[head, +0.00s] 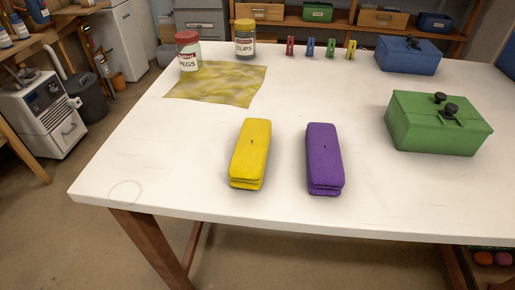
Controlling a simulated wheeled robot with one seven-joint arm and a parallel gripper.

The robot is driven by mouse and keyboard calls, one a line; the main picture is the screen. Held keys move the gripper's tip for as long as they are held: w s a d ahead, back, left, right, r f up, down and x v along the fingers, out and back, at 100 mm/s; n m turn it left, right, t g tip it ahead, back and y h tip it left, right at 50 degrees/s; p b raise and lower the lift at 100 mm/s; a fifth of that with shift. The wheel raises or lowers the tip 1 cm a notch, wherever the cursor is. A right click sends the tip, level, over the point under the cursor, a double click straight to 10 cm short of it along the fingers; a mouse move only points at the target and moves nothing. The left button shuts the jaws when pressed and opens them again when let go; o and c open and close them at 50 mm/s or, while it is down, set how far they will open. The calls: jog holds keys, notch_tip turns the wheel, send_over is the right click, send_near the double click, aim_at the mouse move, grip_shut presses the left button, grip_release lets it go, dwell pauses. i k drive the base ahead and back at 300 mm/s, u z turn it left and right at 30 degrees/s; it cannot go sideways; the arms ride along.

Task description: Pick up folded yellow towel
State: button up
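The folded yellow towel (251,153) lies on the white table, left of centre and near the front edge. It is a long folded block, its long side running away from me and leaning slightly right at the far end. A folded purple towel (324,158) of similar shape lies to its right, with a clear gap between them. Nothing covers the yellow towel. My gripper is not in view.
On the white table (400,195), a yellow patterned cloth (220,84) lies flat behind, with a PEGS jar (188,56) and a CLIPS jar (245,42). Several coloured pegs (310,47) stand at the back. A green box (437,125) and blue box (407,57) are right.

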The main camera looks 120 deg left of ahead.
aim_at(249, 162)
jog(key=u, duration=3.6)
